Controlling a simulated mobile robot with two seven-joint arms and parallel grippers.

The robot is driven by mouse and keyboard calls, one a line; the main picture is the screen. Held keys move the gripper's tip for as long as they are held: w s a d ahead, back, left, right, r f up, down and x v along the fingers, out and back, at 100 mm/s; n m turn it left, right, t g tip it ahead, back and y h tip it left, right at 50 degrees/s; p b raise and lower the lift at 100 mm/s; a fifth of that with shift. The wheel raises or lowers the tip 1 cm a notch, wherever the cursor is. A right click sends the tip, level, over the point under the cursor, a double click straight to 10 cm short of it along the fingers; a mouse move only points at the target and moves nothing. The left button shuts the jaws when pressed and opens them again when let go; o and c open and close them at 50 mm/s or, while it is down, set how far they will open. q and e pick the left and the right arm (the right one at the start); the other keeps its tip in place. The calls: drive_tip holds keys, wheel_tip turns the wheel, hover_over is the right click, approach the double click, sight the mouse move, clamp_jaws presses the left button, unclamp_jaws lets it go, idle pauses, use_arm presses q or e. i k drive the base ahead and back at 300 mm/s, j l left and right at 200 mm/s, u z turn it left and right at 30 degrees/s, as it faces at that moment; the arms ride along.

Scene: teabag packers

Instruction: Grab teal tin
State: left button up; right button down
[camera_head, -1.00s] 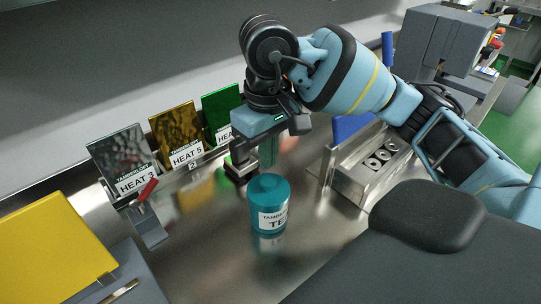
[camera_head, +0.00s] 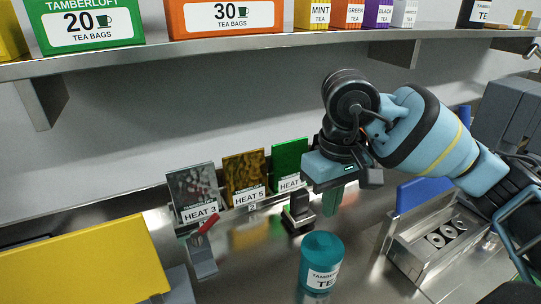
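The teal tin (camera_head: 320,262) stands upright on the metal bench at the lower middle, with a white label on its front. Its cap is on top and its bottom nears the picture's lower edge. My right gripper (camera_head: 331,212) hangs above and slightly behind the tin, fingers pointing down, apart from it. One greenish finger shows; I cannot tell how far the fingers are apart. Nothing is seen held in it. My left gripper is not in view.
A small black device (camera_head: 298,215) stands behind the tin. The HEAT 3 (camera_head: 193,190) and HEAT 5 (camera_head: 246,176) panels stand along the wall. A metal holder (camera_head: 430,240) is at right and a yellow panel (camera_head: 85,265) at lower left. A shelf (camera_head: 240,42) with tea boxes is above.

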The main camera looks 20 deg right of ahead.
sight(316, 281)
drive_tip(key=k, duration=1)
